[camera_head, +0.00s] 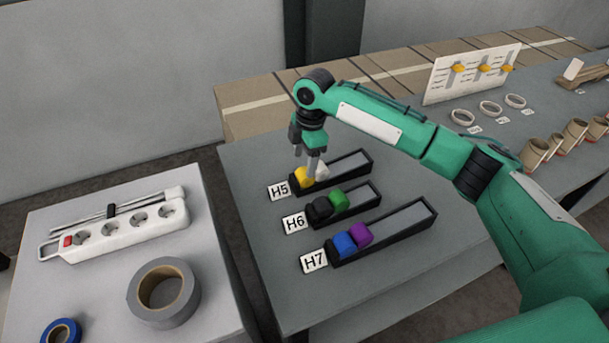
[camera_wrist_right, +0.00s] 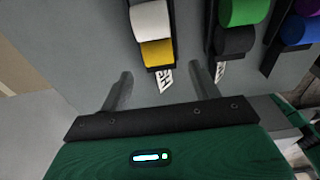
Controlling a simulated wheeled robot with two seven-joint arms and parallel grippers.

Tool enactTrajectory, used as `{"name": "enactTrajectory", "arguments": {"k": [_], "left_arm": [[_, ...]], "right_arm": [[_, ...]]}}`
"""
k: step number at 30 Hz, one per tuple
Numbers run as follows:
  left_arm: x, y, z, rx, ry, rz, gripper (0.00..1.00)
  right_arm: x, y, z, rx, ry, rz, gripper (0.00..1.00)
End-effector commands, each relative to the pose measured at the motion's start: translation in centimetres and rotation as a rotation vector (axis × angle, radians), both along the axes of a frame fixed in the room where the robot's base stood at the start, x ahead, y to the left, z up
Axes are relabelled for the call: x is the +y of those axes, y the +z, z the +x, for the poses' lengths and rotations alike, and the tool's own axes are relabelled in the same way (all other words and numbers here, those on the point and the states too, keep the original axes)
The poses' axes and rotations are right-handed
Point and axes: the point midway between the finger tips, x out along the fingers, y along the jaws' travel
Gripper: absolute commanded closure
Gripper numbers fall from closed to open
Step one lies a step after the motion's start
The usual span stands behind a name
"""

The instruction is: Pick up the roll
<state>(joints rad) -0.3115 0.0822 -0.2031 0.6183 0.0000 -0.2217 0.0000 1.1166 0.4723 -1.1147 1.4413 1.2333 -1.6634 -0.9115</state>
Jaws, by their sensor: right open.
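Small coloured rolls lie in three dark sloped holders. The H5 holder (camera_head: 352,163) has a yellow roll (camera_head: 304,177) at its low end with a white roll (camera_head: 321,171) behind it. The H6 holder has a black roll (camera_head: 321,207) and a green roll (camera_head: 338,198). The H7 holder has a blue roll (camera_head: 344,244) and a purple roll (camera_head: 359,234). My right gripper (camera_head: 314,168) points down at the low end of H5. In the wrist view its fingers (camera_wrist_right: 162,82) are apart and empty, short of the yellow roll (camera_wrist_right: 157,53). My left gripper is not seen.
A pale table on the left holds a power strip (camera_head: 125,229), a grey tape roll (camera_head: 164,292) and a blue tape roll (camera_head: 61,333). Several rings, cardboard tubes and a white board (camera_head: 470,74) stand on the far right. Bare grey tabletop lies around the holders.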

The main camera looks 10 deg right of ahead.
Motion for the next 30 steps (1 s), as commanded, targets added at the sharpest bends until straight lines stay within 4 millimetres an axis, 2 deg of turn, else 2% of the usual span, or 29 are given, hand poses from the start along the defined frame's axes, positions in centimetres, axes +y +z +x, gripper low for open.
{"name": "enactTrajectory", "arguments": {"k": [3, 6, 13, 21, 22, 29, 30], "left_arm": [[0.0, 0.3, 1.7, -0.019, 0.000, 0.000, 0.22], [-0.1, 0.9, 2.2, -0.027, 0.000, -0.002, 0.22], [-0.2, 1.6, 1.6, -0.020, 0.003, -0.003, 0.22], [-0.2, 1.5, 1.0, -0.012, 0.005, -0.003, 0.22], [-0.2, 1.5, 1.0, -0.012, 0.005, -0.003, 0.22], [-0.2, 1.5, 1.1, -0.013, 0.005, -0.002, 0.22], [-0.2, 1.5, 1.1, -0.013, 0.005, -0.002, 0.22]], "right_arm": [[0.0, -0.6, 0.0, 0.000, 0.000, 0.000, 0.36], [-0.3, -1.8, 0.1, 0.001, -0.002, -0.001, 0.36], [-0.3, -5.0, 0.2, 0.001, 0.001, 0.000, 0.36], [-0.2, -5.6, 0.2, -0.001, 0.001, 0.000, 0.36], [-0.2, -5.6, 0.2, -0.001, 0.001, 0.000, 0.38], [-0.2, -5.5, 0.2, -0.001, 0.001, 0.000, 0.83], [-0.2, -5.5, 0.2, -0.001, 0.001, 0.000, 0.84]]}}
